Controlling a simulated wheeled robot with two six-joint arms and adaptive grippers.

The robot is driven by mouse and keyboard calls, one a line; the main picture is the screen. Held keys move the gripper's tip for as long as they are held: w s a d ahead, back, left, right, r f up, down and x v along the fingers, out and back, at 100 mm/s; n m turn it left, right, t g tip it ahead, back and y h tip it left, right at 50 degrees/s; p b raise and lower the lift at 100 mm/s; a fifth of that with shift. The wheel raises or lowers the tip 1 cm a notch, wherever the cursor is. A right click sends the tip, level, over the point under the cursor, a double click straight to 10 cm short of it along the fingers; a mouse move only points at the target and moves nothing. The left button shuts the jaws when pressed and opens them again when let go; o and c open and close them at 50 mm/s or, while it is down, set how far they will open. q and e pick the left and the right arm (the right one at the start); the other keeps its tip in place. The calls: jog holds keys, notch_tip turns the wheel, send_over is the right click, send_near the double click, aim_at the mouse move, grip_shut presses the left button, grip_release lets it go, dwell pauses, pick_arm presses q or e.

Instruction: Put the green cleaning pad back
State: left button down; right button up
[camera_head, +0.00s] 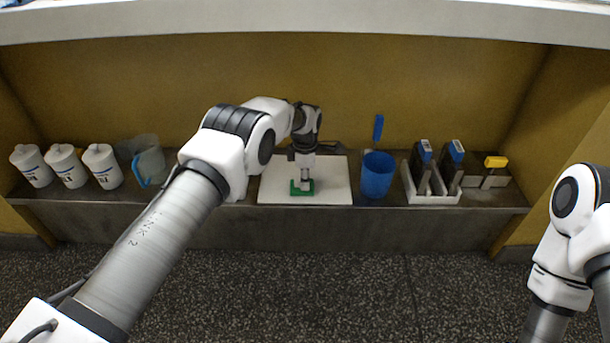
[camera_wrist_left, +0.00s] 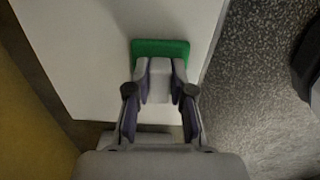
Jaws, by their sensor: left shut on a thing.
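The green cleaning pad (camera_head: 296,188) has a pale grip block on top and is at the white board (camera_head: 335,183) on the shelf. It also shows in the left wrist view (camera_wrist_left: 160,47), near the board's edge. My left gripper (camera_head: 306,172) points down and is shut on the pad's grip block (camera_wrist_left: 160,82), with a finger on each side. I cannot tell whether the pad touches the board or is just above it. My right arm shows at the right edge, and its gripper is out of view.
Several containers line the shelf (camera_head: 480,199): white canisters (camera_head: 66,166) and a clear jug (camera_head: 150,160) left, a blue cup (camera_head: 377,175) beside the board, then a white rack (camera_head: 416,190) with blue-topped items and a yellow-handled tool (camera_head: 496,161). A wall stands behind; an overhang (camera_head: 300,20) spans above.

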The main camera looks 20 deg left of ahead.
pick_arm(q)
jog(key=shift+f, duration=0.1)
jog(key=c, duration=1)
grip_release()
notch_tip(320, 180, up, 8)
jog(key=p, duration=0.4)
jog(key=shift+s+a, duration=0.15)
jog(key=shift+f, duration=0.15)
